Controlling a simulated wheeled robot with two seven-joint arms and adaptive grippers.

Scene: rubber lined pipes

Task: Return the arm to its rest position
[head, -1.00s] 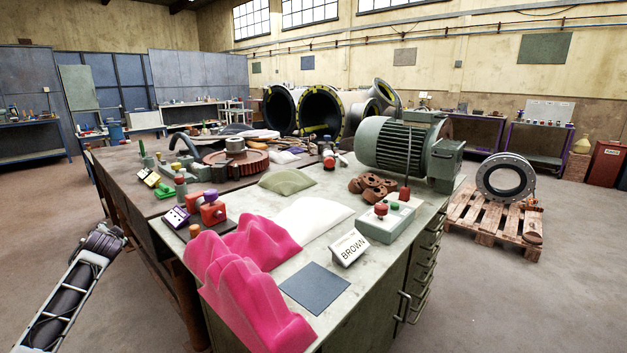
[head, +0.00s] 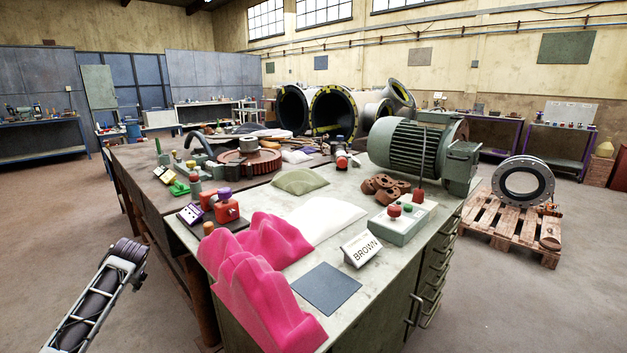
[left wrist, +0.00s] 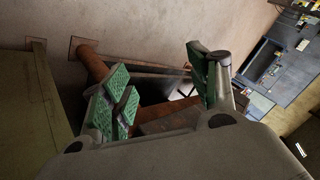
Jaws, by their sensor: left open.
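My left arm comes in at the lower left of the head view. Its dark end, with the left gripper (head: 130,252), is over the floor, left of the workbench (head: 250,318) and apart from it. In the left wrist view the left gripper (left wrist: 160,88) is open, its green-padded fingers spread wide with nothing held between them. A rusty brown leg and bars (left wrist: 92,64) show behind the fingers. My right arm and gripper are not in view.
A pallet (head: 510,236) with a flanged ring (head: 523,184) stands right. Floor left of the bench is clear.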

